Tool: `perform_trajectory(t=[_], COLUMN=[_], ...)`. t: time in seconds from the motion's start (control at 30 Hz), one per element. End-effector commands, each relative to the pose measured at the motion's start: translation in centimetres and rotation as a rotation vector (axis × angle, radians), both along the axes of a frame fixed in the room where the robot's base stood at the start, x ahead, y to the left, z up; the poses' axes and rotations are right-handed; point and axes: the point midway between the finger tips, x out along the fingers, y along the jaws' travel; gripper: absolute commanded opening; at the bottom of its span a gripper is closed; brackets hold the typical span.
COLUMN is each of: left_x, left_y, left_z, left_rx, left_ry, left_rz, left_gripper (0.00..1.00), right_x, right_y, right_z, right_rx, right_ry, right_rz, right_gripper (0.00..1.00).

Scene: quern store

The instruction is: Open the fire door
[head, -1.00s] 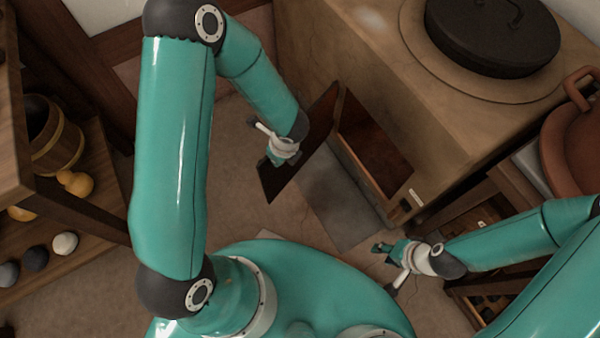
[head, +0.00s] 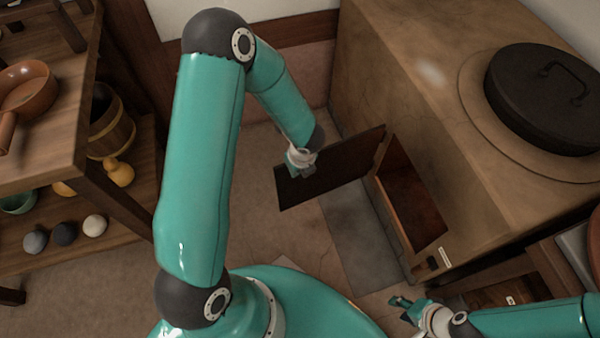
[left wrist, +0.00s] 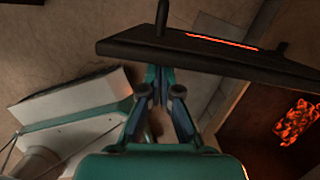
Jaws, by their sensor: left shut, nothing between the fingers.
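The fire door (head: 340,178) is a dark flat panel, swung well out from the stove's firebox opening (head: 412,195) and joined at its far side. In the left wrist view the door (left wrist: 205,52) crosses the top, with a glowing orange slit. The embers (left wrist: 297,122) glow at the right there. My left gripper (head: 303,170) is shut and empty at the door's upper left part. Its fingertips (left wrist: 157,82) are close to the door's edge; I cannot tell whether they touch. My right gripper (head: 402,306) is low, in front of the stove, open and empty, away from the door.
The stove (head: 385,60) fills the right, with a black lid (head: 545,95) on top. A wooden shelf (head: 60,165) with bowls and round stones stands at the left. Floor (head: 265,225) is clear between shelf and door.

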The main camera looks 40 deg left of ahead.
Motion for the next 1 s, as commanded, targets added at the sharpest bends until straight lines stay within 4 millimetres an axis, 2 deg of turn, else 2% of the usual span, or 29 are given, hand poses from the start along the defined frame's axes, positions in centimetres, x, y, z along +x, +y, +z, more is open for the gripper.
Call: perform_trajectory(t=[0.17, 0.4, 0.43, 0.5, 0.7, 0.83, 1.0], left_x=[-0.1, -1.3, -1.3, -1.5, -1.9, -2.1, -2.2], left_y=[-0.6, -4.0, -4.0, -4.2, -5.2, -5.7, -6.0], left_z=[-0.2, -0.6, 1.0, 3.0, 6.9, 8.6, 9.6], left_rx=[0.000, 0.000, 0.001, 0.001, 0.000, 0.000, 0.000], left_ry=[0.000, 0.000, -0.004, -0.004, -0.003, -0.002, 0.000], left_rz=[-0.003, -0.010, -0.006, -0.003, -0.006, -0.007, -0.006], left_gripper=[0.00, 0.00, 0.00, 0.00, 0.00, 0.00, 0.00], right_x=[0.0, 0.0, -0.1, 0.0, 0.0, 0.0, 0.0], right_y=[0.0, 0.0, 0.0, 0.0, 0.0, 0.0, 0.0], right_z=[-0.5, -2.8, -1.5, -0.4, 1.5, 2.2, 2.5], right_rx=[0.000, 0.000, 0.000, 0.000, 0.000, 0.000, 0.000], right_ry=[0.000, 0.000, 0.002, 0.000, 0.000, 0.000, 0.000], right_rz=[0.000, 0.000, 0.000, 0.000, 0.000, 0.000, 0.000], right_gripper=[0.40, 0.40, 0.40, 0.40, 0.40, 0.40, 0.40])
